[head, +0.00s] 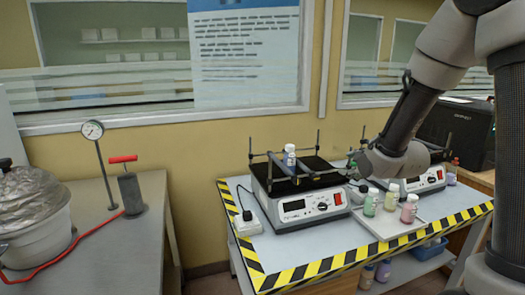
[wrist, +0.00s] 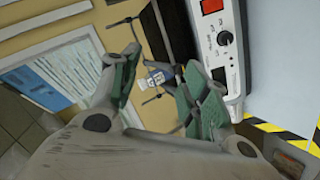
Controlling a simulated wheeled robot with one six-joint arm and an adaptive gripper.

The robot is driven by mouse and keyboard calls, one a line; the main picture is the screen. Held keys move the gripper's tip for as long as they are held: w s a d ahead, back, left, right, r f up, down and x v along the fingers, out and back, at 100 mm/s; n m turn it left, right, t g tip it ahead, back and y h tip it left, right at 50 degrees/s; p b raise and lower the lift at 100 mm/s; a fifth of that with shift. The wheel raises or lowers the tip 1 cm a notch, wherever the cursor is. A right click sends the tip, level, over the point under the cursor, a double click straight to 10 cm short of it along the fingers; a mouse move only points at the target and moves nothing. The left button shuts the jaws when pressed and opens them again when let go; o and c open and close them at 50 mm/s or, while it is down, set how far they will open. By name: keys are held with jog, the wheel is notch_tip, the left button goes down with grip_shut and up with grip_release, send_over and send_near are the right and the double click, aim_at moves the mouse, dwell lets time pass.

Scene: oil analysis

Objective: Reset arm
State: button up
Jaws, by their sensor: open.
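My arm (head: 412,110) reaches in from the upper right in the head view. My gripper (head: 358,163) is over the table, at the right side of the front shaker. In the wrist view my gripper (wrist: 150,90) has its two green-padded fingers spread apart, with nothing held between them. A white bottle with a blue label (head: 290,155) stands on the platform of the front shaker (head: 300,205). The bottle also shows in the wrist view (wrist: 156,76), beyond the gap between the fingers and apart from them.
A tray (head: 385,226) with several coloured bottles lies right of the front shaker. A second shaker (head: 425,180) stands behind my gripper. The table (head: 270,245) has a striped edge. A pump (head: 129,190) and gauge stand on the left bench (head: 110,255).

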jog(key=s+d+r+m+g, duration=0.2)
jog(key=s+r+m, duration=0.1)
jog(key=s, duration=0.8)
jog(key=s+d+r+m+g+h, duration=0.1)
jog(key=s+d+r+m+g, duration=0.1)
jog(key=s+m, duration=0.4)
jog(key=s+d+r+m+g+h, duration=0.1)
jog(key=s+d+r+m+g, duration=0.1)
jog(key=s, duration=1.5)
jog(key=shift+d+r+m+g, duration=0.25)
jog(key=shift+r+m+g, duration=0.65)
jog(key=shift+m+g, duration=0.25)
